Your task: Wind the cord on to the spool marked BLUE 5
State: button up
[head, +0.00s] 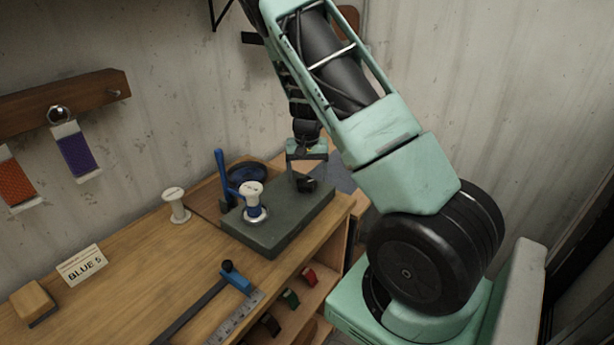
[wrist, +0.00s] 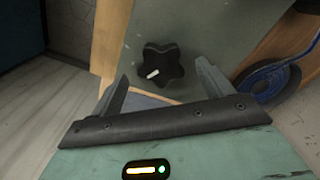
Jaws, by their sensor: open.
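A grey-green winder block (head: 262,236) sits at the bench's right end. On it stands a white spool (head: 253,187) with blue around its middle; I cannot read a mark on it. A black star-shaped knob (head: 308,184) is on the block's far right part; it also shows in the wrist view (wrist: 172,68) with a white pointer line. A coil of blue cord (head: 247,171) lies behind the block, also at the wrist view's right (wrist: 268,84). My gripper (head: 306,175) is open and empty just above the knob; in the wrist view the fingertips (wrist: 162,68) lie either side of it.
A blue upright lever (head: 221,178) stands at the block's left. A bare white spool (head: 176,206), a "BLUE 5" card (head: 82,265) and a wooden block (head: 34,302) are further left. A blue-ended clamp (head: 235,277) and ruler lie in front. Orange (head: 17,182) and purple (head: 75,152) cord cards hang on the wall.

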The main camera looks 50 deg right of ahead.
jog(key=shift+f, duration=0.9)
jog(key=shift+c, duration=0.3)
jog(key=c, duration=0.9)
jog(key=shift+m, duration=0.3)
